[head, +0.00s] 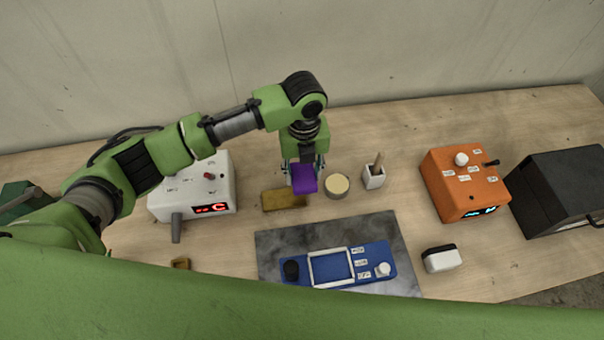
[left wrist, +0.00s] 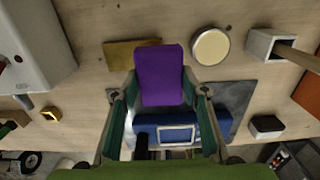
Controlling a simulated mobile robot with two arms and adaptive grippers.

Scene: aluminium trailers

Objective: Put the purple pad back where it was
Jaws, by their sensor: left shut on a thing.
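The purple pad (head: 304,178) is held in my left gripper (head: 304,168), above the back middle of the table. In the left wrist view the purple pad (left wrist: 160,75) sits between the two green fingers of my left gripper (left wrist: 160,100), which is shut on it. A flat brown-gold block (head: 284,199) lies on the table just left of and below the pad. A blue device (head: 375,254) with a white square frame lies on a grey mat (head: 275,240) nearer the front. My right gripper does not show.
A round cream-topped tin (head: 337,185) and a white holder with a stick (head: 373,178) stand close right of the pad. A white box (head: 160,205) is at left; an orange box (head: 440,178) and a black box (head: 545,190) are at right. A black-and-white block (head: 442,260) lies right of the mat.

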